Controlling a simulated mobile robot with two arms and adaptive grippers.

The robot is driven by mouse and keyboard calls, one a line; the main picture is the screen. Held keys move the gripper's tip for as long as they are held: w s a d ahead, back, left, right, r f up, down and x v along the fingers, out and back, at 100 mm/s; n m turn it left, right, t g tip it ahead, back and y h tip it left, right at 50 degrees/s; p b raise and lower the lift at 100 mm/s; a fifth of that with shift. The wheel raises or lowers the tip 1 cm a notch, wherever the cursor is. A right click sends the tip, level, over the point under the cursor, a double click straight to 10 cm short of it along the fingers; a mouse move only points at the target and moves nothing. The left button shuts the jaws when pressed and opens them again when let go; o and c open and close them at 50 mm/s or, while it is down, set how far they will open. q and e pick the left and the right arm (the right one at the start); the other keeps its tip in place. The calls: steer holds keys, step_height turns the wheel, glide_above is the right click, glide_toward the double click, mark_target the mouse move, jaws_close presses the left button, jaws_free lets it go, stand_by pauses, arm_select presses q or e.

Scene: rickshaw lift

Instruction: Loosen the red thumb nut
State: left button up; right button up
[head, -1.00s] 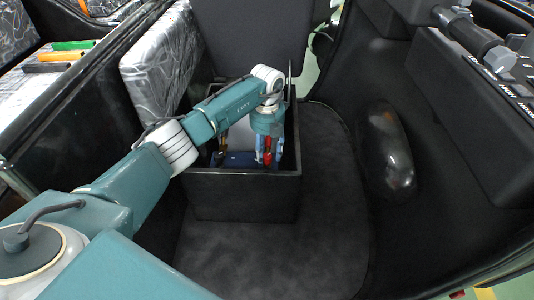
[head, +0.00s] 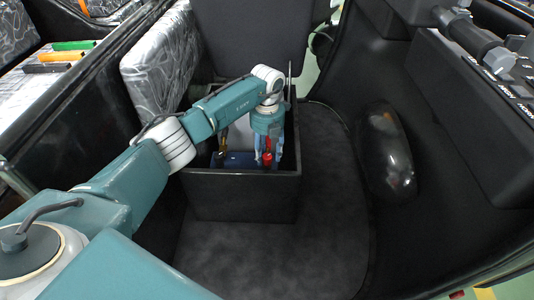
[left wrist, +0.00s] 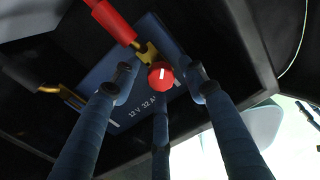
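The red thumb nut (left wrist: 160,75) has a white mark on its top and sits by a brass terminal (left wrist: 148,52) on a dark blue battery (left wrist: 128,110) marked "12 V 32 A". The battery is partly visible in the head view (head: 234,160), inside a black box. My left gripper (head: 265,156) reaches down into the box. In the left wrist view its fingers (left wrist: 159,82) are spread around the nut, with visible gaps at the two side fingers. The third finger's tip is close below the nut; contact cannot be told. My right gripper is not in view.
A red-sleeved cable (left wrist: 110,20) runs to the terminal. A second, black cable with a brass end (left wrist: 62,92) lies at the left. The black box (head: 240,193) has walls close around my gripper. A patterned seat pad (head: 160,62) stands behind left; the dark floor (head: 320,215) is clear.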

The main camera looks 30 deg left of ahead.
mark_target(267, 156)
arm_select(q)
step_height(267, 156, up, 12)
stand_by(0.7)
stand_by(0.4)
